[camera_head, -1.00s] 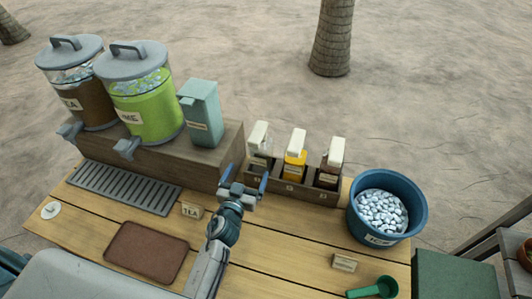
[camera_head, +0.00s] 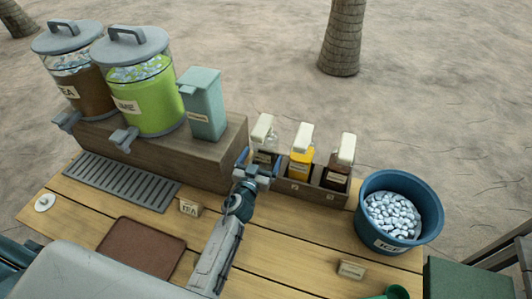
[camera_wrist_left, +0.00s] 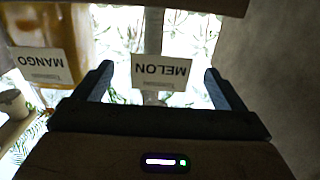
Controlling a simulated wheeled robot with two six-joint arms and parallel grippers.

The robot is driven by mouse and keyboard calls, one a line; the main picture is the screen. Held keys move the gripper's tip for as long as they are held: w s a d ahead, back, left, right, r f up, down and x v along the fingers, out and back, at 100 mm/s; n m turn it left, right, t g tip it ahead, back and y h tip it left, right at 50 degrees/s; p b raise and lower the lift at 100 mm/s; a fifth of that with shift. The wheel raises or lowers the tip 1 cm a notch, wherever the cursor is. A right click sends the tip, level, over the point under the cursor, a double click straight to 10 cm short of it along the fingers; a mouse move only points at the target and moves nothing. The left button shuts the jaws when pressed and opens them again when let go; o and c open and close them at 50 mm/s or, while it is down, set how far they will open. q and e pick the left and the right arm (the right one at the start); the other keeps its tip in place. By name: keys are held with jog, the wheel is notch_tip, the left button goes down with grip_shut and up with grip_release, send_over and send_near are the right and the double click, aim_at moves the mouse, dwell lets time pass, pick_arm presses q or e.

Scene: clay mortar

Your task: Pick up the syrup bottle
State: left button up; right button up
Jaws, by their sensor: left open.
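Three syrup bottles with white tops stand in a dark wooden rack (camera_head: 315,191) at the back of the counter. The left bottle (camera_head: 263,128) looks clear, the middle bottle (camera_head: 301,164) is yellow, and the right bottle (camera_head: 338,173) is dark. My left gripper (camera_head: 258,168) is open in front of the left bottle and partly covers it. In the left wrist view, a label reading MELON (camera_wrist_left: 161,72) shows between the open fingers, and a MANGO label (camera_wrist_left: 42,66) is to the left. Whether the fingers touch the bottle cannot be told. My right gripper is not in view.
Tea (camera_head: 65,85) and lime (camera_head: 140,85) dispensers and a teal box (camera_head: 205,108) stand on a wooden block (camera_head: 215,165) left of the rack. A blue ice bucket (camera_head: 370,225) stands right of it. A brown tray (camera_head: 140,250) lies at the front left.

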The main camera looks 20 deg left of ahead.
pick_arm(q)
jog(key=w, duration=0.4)
jog(key=shift+w, duration=0.3)
jog(key=shift+d, duration=0.1)
jog(key=c, duration=1.1)
